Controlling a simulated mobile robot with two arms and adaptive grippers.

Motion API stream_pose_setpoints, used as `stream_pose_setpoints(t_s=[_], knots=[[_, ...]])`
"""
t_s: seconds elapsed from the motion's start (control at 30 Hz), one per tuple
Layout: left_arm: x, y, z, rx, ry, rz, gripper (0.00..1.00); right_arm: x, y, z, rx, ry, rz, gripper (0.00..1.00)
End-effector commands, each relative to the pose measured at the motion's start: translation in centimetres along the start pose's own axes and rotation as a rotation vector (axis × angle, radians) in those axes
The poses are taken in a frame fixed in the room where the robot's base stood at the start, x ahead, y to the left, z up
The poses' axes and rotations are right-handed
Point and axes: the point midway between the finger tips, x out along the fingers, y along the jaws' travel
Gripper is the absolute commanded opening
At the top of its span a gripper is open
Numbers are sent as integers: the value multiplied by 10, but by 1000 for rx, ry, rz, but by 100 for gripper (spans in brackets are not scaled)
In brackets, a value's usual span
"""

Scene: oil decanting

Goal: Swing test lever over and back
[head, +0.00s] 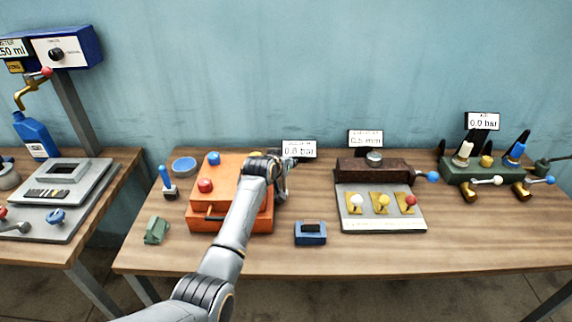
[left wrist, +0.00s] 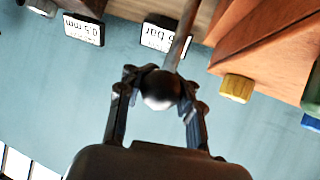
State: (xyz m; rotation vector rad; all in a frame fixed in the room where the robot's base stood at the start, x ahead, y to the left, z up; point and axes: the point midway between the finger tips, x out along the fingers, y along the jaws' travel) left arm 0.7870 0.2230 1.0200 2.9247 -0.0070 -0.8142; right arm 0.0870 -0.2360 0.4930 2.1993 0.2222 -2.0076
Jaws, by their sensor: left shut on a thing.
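The test lever shows in the left wrist view as a dark rod (left wrist: 184,38) ending in a dark ball knob (left wrist: 161,90). It is beside the orange box (head: 225,175), which has red and blue knobs on top. My left gripper (left wrist: 160,78) is shut on the ball knob, with a finger on each side. In the head view my left gripper (head: 281,180) is at the right side of the orange box, and my arm hides the lever and part of the box. My right gripper is in neither view.
A pressure display reading 0.0 bar (head: 299,150) stands behind the gripper. A small blue block (head: 310,238) lies in front of it. A grey plate with several levers (head: 380,217) is to the right. A green block (head: 156,230) is at the left. The front table strip is clear.

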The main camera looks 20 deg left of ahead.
Motion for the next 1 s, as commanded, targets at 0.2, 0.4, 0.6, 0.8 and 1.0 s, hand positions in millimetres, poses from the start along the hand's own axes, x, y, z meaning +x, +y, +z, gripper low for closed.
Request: stream_pose_setpoints(t_s=[0.2, 0.4, 0.6, 0.8, 1.0], knots=[[-2, -5, -13, 3, 26, -8, 0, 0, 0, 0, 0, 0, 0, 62], [-2, -5, -14, 3, 27, -8, 0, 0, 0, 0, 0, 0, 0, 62], [-2, -6, -14, 3, 27, -9, 0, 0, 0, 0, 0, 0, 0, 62], [-2, -6, -14, 4, 27, -10, 0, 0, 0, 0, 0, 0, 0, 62], [-2, -6, -14, 4, 26, -10, 46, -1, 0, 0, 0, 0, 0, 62]])
